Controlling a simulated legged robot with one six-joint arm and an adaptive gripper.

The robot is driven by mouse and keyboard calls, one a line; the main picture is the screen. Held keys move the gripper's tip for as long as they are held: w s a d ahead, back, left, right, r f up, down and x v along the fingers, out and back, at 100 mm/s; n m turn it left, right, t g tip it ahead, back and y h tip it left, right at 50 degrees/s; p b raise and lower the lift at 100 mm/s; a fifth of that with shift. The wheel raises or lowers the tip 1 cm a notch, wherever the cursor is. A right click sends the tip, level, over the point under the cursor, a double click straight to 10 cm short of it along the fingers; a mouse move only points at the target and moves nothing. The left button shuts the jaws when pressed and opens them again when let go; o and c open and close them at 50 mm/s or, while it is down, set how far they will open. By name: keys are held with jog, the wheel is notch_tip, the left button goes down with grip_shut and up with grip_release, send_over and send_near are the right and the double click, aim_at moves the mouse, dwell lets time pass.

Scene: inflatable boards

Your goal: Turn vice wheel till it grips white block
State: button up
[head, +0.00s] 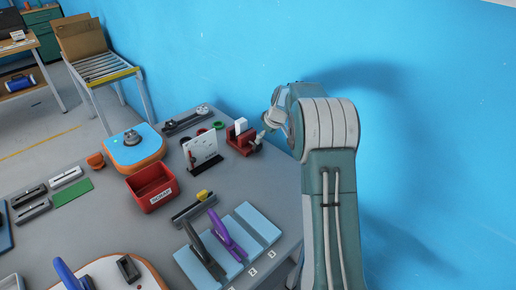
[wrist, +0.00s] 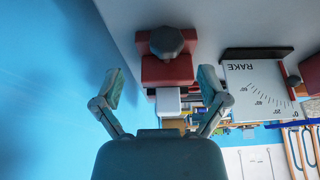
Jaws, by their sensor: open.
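The red vice (head: 241,142) stands at the back of the grey bench, close to the blue wall. The white block (head: 240,126) stands upright at the vice in the head view. In the wrist view the vice (wrist: 167,69) is upside down, with its dark faceted wheel (wrist: 166,41) at the top and the white block (wrist: 168,101) below. I cannot tell whether the jaws touch the block. My gripper (wrist: 161,86) is open and empty, its fingers apart on either side of the vice in that view. In the head view my arm hides most of the gripper.
A white RAKE gauge board (head: 201,147) stands left of the vice. A red bin (head: 153,187) and a blue-topped orange board (head: 134,147) lie further left. Pale blue boards (head: 229,246) with a black and a purple tool lie in front. The wall is close behind.

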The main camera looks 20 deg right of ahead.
aim_at(258, 147)
jog(key=x, duration=0.3)
jog(key=a+x, duration=0.1)
jog(key=x, duration=0.2)
jog(key=shift+w+a+f, duration=0.15)
jog(key=shift+a+f, duration=0.05)
jog(key=shift+d+f, duration=0.1)
jog(key=shift+f, duration=0.15)
jog(key=shift+d, duration=0.25)
jog(key=c, duration=1)
jog(key=shift+a+r, duration=0.1)
jog(key=shift+a, duration=0.1)
jog(key=shift+c, duration=0.8)
